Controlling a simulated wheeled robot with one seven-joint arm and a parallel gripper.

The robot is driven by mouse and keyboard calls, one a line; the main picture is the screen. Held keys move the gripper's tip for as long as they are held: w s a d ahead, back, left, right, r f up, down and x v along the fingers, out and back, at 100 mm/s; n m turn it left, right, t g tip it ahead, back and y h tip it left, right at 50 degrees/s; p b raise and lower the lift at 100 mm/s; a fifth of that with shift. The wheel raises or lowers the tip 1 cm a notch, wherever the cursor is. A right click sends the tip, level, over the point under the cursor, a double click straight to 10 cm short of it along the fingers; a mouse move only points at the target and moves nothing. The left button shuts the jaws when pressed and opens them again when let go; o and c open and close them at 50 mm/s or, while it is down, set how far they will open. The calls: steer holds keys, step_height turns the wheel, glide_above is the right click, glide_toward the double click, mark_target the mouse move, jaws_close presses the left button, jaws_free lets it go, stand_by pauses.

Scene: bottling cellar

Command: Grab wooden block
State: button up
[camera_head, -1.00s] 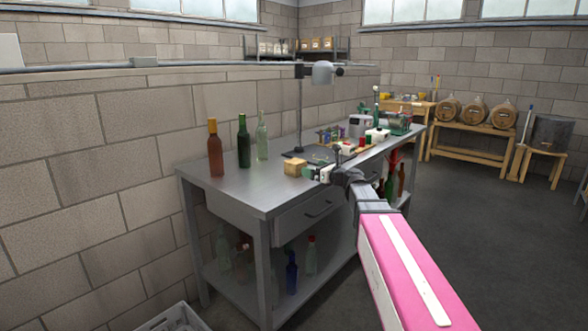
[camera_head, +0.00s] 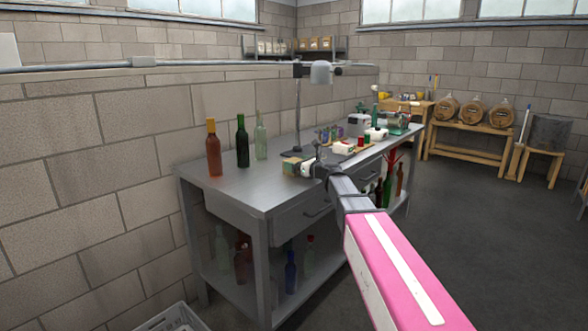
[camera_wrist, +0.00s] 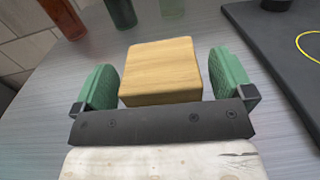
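The wooden block (camera_wrist: 160,68) is a light tan cube on the grey metal table. In the wrist view it sits between the two green finger pads of my gripper (camera_wrist: 166,80), with a visible gap on each side. My gripper is open around it.
Several glass bottles stand left of the block, including a brown one (camera_head: 214,150) and a dark green one (camera_head: 243,143). A black board (camera_wrist: 285,40) lies close on the right in the wrist view. A lamp stand (camera_head: 298,110) rises behind. The near left tabletop (camera_head: 235,190) is clear.

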steer(key=c, duration=0.9)
steer(key=shift+o, duration=0.2)
steer(key=shift+r, duration=0.1)
